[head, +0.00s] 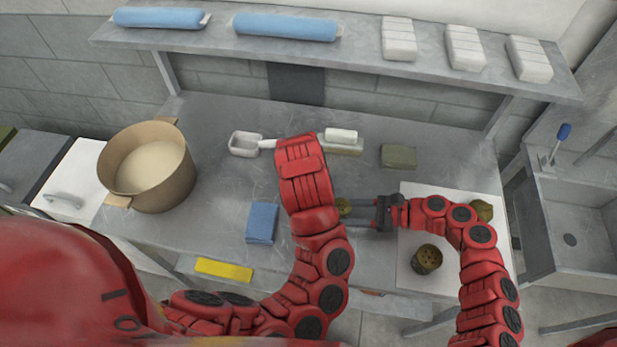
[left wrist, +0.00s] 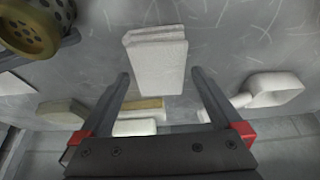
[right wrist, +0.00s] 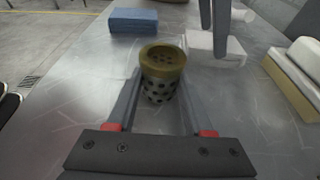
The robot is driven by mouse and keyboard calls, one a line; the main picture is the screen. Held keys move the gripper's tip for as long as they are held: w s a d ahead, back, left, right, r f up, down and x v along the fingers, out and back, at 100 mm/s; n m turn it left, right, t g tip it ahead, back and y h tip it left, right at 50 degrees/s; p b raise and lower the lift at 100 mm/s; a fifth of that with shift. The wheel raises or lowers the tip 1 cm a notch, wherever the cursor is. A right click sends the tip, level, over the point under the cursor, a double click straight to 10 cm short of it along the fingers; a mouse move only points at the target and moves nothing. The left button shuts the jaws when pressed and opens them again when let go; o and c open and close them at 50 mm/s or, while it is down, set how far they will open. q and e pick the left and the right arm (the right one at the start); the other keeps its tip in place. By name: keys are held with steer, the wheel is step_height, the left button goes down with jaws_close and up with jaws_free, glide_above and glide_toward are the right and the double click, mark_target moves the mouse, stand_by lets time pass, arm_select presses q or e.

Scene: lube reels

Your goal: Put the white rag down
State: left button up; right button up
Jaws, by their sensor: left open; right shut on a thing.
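The folded white rag (left wrist: 157,62) lies flat on the grey steel table in the left wrist view. It also shows in the right wrist view (right wrist: 213,47). In the head view my left arm hides it. My left gripper (left wrist: 160,76) is open, with its fingers apart on either side of the rag's near part; one finger pair also shows above the rag in the right wrist view. My right gripper (right wrist: 156,100) is shut on a perforated metal cylinder with an olive cap (right wrist: 162,65), which also shows in the head view (head: 344,207).
A pot (head: 170,195) stands left; a white board (head: 408,275) with olive-capped parts lies right.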

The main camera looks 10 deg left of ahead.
arm_select(q)
steer(key=shift+x, duration=1.1)
steer(key=shift+f, duration=0.2)
steer(key=c, duration=1.3)
step_height(320, 180, up, 10)
steer(key=n+g+y, duration=0.4)
steer(key=n+y, duration=0.1)
steer(key=n, duration=1.3)
glide_above(219, 217)
steer(key=d, duration=0.1)
step_height(219, 217, down, 5)
steer(key=shift+s+d, duration=0.15)
steer(key=shift+h, duration=0.3)
steer(key=shift+f, duration=2.4)
